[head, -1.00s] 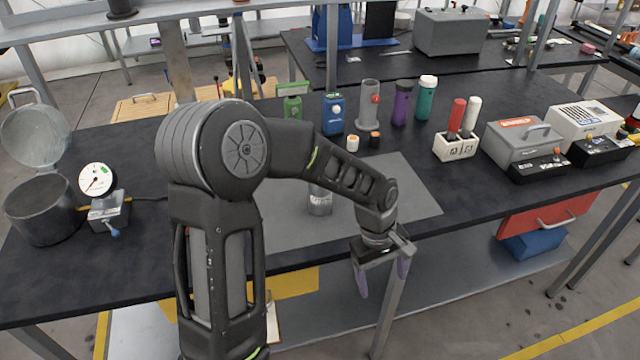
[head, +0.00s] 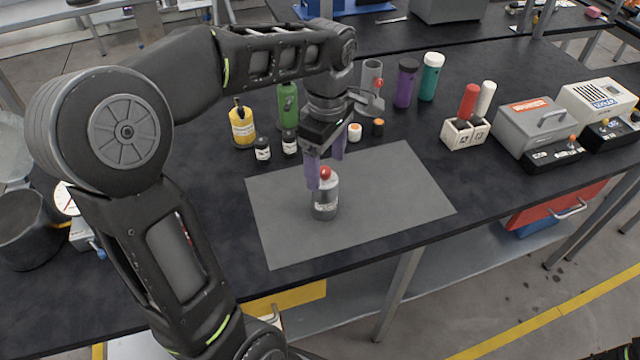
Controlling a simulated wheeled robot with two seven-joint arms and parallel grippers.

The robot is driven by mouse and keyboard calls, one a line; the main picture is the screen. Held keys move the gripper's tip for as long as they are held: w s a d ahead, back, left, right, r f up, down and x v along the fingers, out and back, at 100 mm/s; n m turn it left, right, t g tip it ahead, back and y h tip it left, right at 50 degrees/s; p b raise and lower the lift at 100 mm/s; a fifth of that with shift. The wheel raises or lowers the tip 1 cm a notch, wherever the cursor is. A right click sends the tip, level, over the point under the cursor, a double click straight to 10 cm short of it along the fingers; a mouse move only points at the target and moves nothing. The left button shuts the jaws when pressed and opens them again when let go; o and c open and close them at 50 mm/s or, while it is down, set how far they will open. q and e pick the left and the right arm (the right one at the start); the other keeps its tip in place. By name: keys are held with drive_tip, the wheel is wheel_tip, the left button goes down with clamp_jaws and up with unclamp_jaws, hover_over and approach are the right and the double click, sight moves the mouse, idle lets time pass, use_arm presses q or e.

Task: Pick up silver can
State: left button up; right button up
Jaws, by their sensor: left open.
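The silver can (head: 326,200) stands upright on the grey mat (head: 400,196) on the black workbench. It has a red top and a pale label band. My left gripper (head: 326,172) points down at the can's top, with its purple fingers open. One finger overlaps the can's upper left edge in the picture, and the other shows behind and to the right of the red top. I cannot tell whether either finger touches the can. My right gripper is not in view.
Behind the mat stand a yellow bottle (head: 242,126), a green bottle (head: 288,106), small jars, a purple bottle (head: 406,83) and a teal bottle (head: 430,77). The mat's right part is clear.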

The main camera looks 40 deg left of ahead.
sight(326, 170)
use_arm(q)
drive_tip(key=shift+s+d, duration=0.1)
drive_tip(key=shift+d, duration=0.05)
drive_tip(key=shift+f, duration=1.25)
drive_tip(key=shift+f, duration=0.1)
drive_tip(key=shift+f+p, duration=0.35)
drive_tip(key=shift+p, duration=0.05)
drive_tip(key=f+p, duration=0.1)
drive_tip(key=f, duration=0.3)
drive_tip(key=shift+a+f, duration=0.2)
drive_tip(key=shift+c, duration=0.4)
clamp_jaws()
drive_tip(key=shift+r, duration=0.1)
